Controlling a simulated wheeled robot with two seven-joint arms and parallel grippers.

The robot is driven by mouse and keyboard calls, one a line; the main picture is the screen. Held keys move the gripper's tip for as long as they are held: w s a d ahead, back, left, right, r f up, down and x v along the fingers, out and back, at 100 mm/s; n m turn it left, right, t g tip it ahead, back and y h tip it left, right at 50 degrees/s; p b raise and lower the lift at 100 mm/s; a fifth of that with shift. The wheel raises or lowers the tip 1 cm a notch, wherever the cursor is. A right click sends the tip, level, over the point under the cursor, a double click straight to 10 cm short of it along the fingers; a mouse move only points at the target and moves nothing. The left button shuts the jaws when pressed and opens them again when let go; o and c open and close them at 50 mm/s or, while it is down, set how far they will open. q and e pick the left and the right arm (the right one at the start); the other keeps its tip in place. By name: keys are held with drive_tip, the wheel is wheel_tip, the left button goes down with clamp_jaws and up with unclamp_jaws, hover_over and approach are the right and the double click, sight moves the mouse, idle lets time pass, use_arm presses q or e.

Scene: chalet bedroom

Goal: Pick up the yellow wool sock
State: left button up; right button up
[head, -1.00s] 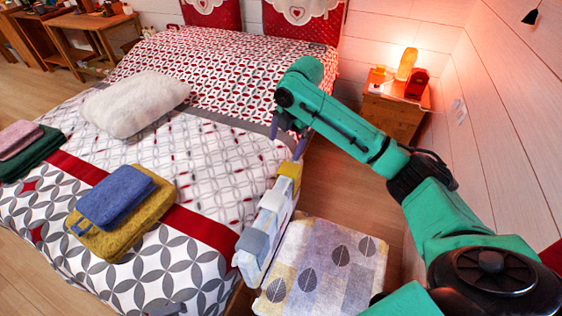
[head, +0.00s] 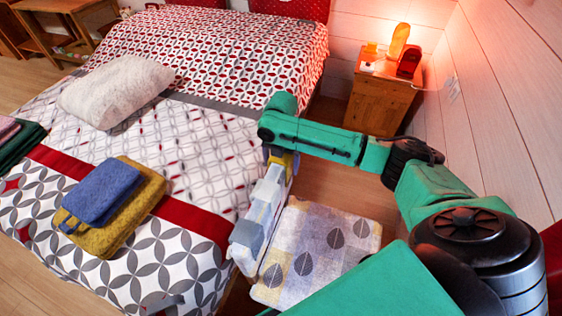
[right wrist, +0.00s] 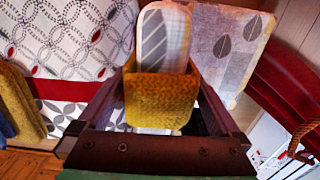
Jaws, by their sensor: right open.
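The yellow wool sock (right wrist: 160,102) is a mustard knit piece around the near end of a narrow, pale padded board (right wrist: 164,38) in the right wrist view. In the head view only a small part of the sock (head: 287,160) shows beneath my right wrist, at the far end of the board (head: 262,210). My right gripper (right wrist: 160,80) is open, with one finger on each side of the sock. I cannot tell whether the fingers touch it. In the head view my right gripper (head: 280,157) is partly hidden by its own arm. My left gripper is not in view.
A leaf-patterned padded surface (head: 325,250) lies right of the board. The bed (head: 200,150) is at left, with folded blue (head: 103,193) and yellow (head: 125,235) textiles and a white pillow (head: 117,90). A nightstand (head: 378,105) stands at the back right.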

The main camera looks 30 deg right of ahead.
drive_tip(key=shift+f, duration=0.15)
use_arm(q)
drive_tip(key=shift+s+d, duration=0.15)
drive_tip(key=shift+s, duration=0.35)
use_arm(e)
drive_tip(key=c, duration=1.2)
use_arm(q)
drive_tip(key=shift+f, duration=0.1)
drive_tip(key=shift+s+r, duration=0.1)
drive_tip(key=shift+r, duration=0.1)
use_arm(e)
drive_tip(key=shift+r, duration=10)
